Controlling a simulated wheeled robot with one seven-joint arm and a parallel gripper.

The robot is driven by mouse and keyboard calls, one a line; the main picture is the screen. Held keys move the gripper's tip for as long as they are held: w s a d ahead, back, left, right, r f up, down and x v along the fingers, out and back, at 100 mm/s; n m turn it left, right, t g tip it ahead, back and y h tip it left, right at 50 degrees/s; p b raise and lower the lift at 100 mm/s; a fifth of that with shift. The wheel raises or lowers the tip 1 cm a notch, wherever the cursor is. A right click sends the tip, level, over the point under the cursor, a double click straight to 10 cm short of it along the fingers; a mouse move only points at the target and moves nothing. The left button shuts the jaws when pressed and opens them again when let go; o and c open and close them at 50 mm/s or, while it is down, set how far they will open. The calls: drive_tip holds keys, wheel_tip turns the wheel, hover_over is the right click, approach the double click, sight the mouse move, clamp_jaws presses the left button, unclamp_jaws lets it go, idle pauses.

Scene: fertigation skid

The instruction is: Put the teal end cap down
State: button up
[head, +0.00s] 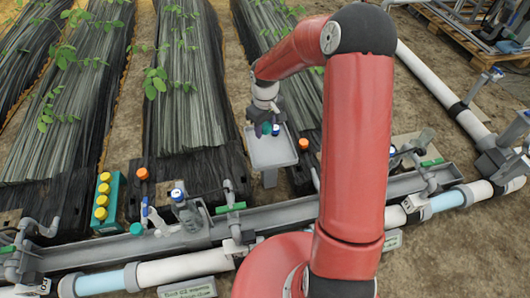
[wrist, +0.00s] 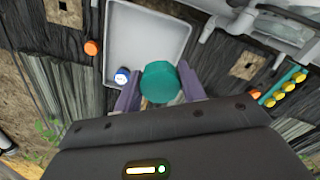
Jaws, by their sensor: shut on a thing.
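My gripper (head: 266,122) is shut on the teal end cap (wrist: 160,82). In the wrist view the cap sits between the two purple-grey fingers (wrist: 160,90). In the head view only a small teal part of the cap (head: 266,128) shows beneath the gripper. Behind and below it is a light grey tray (head: 262,159), whose bare floor also shows in the wrist view (wrist: 148,40). The gap between the cap and the tray is hard to judge.
A blue-and-white cap (wrist: 122,76) is at the tray, beside one finger. Orange caps (head: 142,173) (head: 304,143) stand on either side. A teal rack with yellow caps (head: 103,200) is at left. A grey channel (head: 270,205) and white pipes (head: 185,267) run in front.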

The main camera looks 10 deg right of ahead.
sight(265, 158)
wheel_tip(265, 158, down, 13)
drive_tip(key=shift+f+b, duration=0.1)
drive_tip(key=shift+b, duration=0.45)
drive_tip(key=shift+f+b, duration=0.5)
drive_tip(key=shift+f, duration=0.1)
